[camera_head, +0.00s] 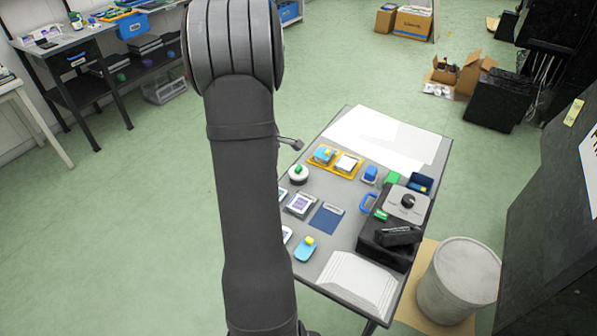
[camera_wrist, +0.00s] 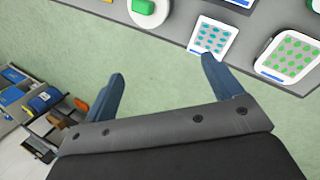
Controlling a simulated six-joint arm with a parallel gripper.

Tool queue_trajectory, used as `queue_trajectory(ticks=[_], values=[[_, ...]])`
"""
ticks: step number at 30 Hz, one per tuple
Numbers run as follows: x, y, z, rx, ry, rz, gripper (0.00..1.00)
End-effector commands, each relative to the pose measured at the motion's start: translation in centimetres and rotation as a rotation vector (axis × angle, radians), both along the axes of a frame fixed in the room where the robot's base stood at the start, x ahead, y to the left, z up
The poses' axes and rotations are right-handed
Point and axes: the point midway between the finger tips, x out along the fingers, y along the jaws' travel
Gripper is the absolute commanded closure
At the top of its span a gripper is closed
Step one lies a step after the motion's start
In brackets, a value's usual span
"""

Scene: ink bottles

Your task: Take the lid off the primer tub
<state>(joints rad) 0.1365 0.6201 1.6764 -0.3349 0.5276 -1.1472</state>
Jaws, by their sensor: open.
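A round white tub with a green top piece (camera_head: 299,174), which looks like the primer tub, stands near the left edge of the grey table. It is partly cut off at the top of the wrist view (camera_wrist: 150,10). Its green top piece appears to sit on it, so it looks closed. My gripper (camera_wrist: 160,88) is open and empty, its two blue fingers wide apart. It is over the floor, off the table's edge and apart from the tub. In the head view my arm hides part of the table's left side.
The grey table (camera_head: 337,179) also holds a yellow tray (camera_head: 335,162), a dark blue pad (camera_head: 326,218), a black box with a grey knobbed top (camera_head: 408,203) and a white paper stack (camera_head: 350,283). Dotted cards (camera_wrist: 213,39) lie near the table edge. A grey bin (camera_head: 459,280) stands at right.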

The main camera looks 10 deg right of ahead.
Motion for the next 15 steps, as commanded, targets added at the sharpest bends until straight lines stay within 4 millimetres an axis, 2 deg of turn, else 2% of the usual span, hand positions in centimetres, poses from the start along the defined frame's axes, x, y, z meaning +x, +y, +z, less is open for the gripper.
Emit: queue_trajectory(ticks=[3, 9, 12, 15], values=[[1.6, -0.1, 2.8, -0.103, 0.132, 0.135, 0.15], [2.4, -0.4, 6.8, -0.211, 0.312, 0.285, 0.15], [2.4, -0.5, 7.9, -0.234, 0.36, 0.319, 0.15], [2.4, -0.7, 7.9, -0.243, 0.381, 0.332, 0.15]])
